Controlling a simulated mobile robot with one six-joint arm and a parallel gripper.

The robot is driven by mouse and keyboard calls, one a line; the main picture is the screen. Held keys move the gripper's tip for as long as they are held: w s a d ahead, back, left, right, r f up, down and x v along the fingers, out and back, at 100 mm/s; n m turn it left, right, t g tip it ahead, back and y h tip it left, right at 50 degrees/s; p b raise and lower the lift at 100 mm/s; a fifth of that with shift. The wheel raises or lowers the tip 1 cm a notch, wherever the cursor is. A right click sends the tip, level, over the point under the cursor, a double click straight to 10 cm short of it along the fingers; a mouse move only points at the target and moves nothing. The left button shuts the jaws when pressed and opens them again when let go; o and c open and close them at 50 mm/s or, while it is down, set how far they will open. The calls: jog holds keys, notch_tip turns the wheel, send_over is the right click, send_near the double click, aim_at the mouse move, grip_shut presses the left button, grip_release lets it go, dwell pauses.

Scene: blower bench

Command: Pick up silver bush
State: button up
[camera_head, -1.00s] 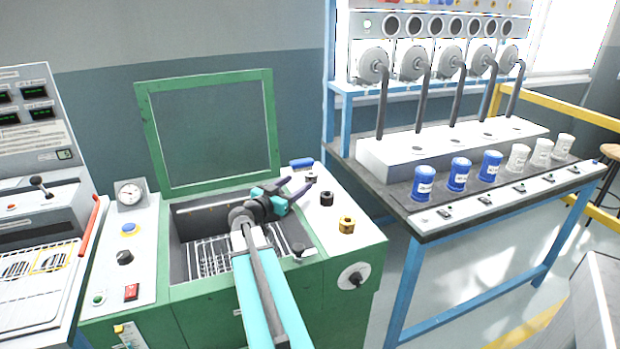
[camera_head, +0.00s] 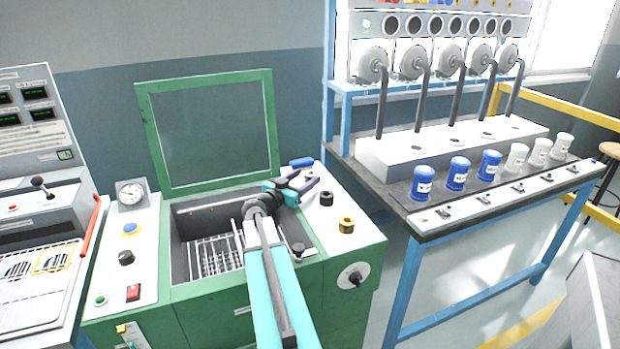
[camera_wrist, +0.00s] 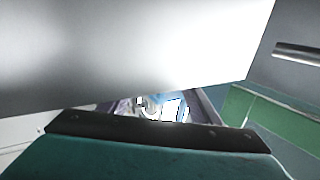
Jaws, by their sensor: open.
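The silver bush (camera_head: 310,175) stands on the white top panel at the right of the green machine, in the head view. It is small there and partly covered by my gripper (camera_head: 307,179). My gripper is open, with its two dark fingers spread at the bush. I cannot tell whether they touch it. In the wrist view, a large pale surface blocks most of the picture. The finger area (camera_wrist: 160,108) shows only as a narrow strip, and I cannot make out the bush clearly there.
A black bush (camera_head: 326,199) and a brass bush (camera_head: 347,226) stand nearer on the same white panel. A blue item (camera_head: 301,163) lies behind. The green machine's lid (camera_head: 212,130) is raised. A bench with blue cups (camera_head: 457,174) and white cups stands at right.

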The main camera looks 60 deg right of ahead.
aim_at(307, 176)
jog(key=shift+s+d+f+p, duration=0.15)
jog(key=shift+d+p, duration=0.45)
jog(key=shift+d, duration=1.5)
jog(key=c, duration=1.3)
jog(key=shift+r+b, duration=0.4)
jog(key=shift+r, duration=1.05)
jog(key=s+a, duration=0.1)
jog(key=a, duration=0.2)
jog(key=s+a+r+b, duration=0.1)
jog(key=s+a, duration=0.1)
jog(key=a, duration=0.1)
jog(key=s+a+b, duration=0.1)
jog(key=a, duration=0.2)
jog(key=shift+s+a+r, duration=0.25)
jog(key=shift+s+r, duration=0.05)
jog(key=shift+s, duration=0.1)
jog(key=shift+a+r, duration=0.2)
jog(key=a+p, duration=0.1)
jog(key=p, duration=0.1)
jog(key=s+a+p, duration=0.1)
jog(key=p, duration=0.1)
jog(key=shift+s+a+r+p, duration=0.1)
jog(key=shift+s+r+p, duration=0.1)
jog(key=shift+p, duration=0.2)
jog(key=shift+w+p, duration=0.15)
jog(key=shift+p, duration=0.7)
